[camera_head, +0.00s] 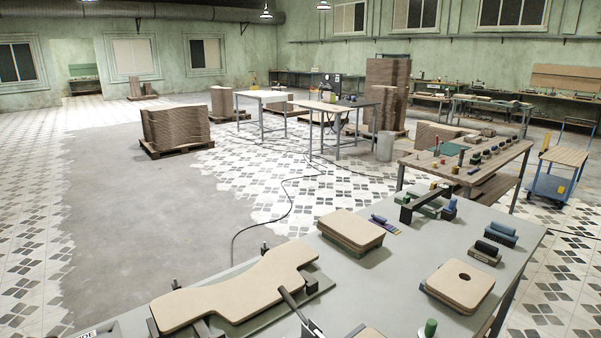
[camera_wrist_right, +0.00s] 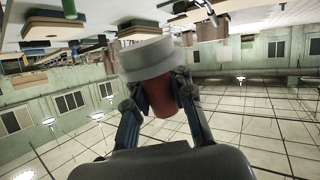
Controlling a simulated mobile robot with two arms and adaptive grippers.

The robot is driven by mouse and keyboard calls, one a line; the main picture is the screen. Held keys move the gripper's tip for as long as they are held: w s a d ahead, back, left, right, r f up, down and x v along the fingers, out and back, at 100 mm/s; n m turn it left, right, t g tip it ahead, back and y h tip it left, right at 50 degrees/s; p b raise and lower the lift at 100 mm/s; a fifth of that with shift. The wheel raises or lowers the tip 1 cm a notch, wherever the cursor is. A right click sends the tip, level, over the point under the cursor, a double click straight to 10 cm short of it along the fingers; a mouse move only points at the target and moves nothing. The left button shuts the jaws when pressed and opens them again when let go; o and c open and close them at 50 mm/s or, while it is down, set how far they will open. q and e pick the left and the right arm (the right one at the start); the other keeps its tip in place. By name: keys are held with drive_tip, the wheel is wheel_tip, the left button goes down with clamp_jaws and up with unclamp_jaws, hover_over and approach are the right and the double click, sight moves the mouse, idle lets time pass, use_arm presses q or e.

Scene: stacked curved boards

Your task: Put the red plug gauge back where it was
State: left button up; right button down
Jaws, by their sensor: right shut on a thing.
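The red plug gauge (camera_wrist_right: 166,112) is in the right wrist view, with a red body and a wide pale grey end (camera_wrist_right: 147,58). My right gripper (camera_wrist_right: 163,88) is shut on its red body, one finger on each side. The gauge is held in the air, apart from any surface. This view is turned over, with the ceiling at the bottom. Neither gripper shows in the head view, so I cannot tell the gauge's place over the bench there. An empty spot for the gauge cannot be made out.
A second table (camera_head: 510,156) with several small pieces stands behind.

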drive_tip(key=shift+s+d+f+m+h+b, duration=0.1)
drive_tip(key=shift+s+d+m+h+b, duration=0.1)
drive_tip(key=shift+d+m+h, duration=0.2)
drive_tip(key=shift+s+d+f+m+h+b, duration=0.1)
drive_tip(key=shift+d+m+h+b, duration=0.15)
drive_tip(key=shift+d, duration=0.2)
drive_tip(key=shift+s+d+r, duration=0.1)
drive_tip(key=shift+d+r, duration=0.05)
drive_tip(key=shift+d, duration=0.1)
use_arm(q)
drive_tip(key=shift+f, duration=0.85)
use_arm(e)
drive_tip(key=shift+a, duration=0.1)
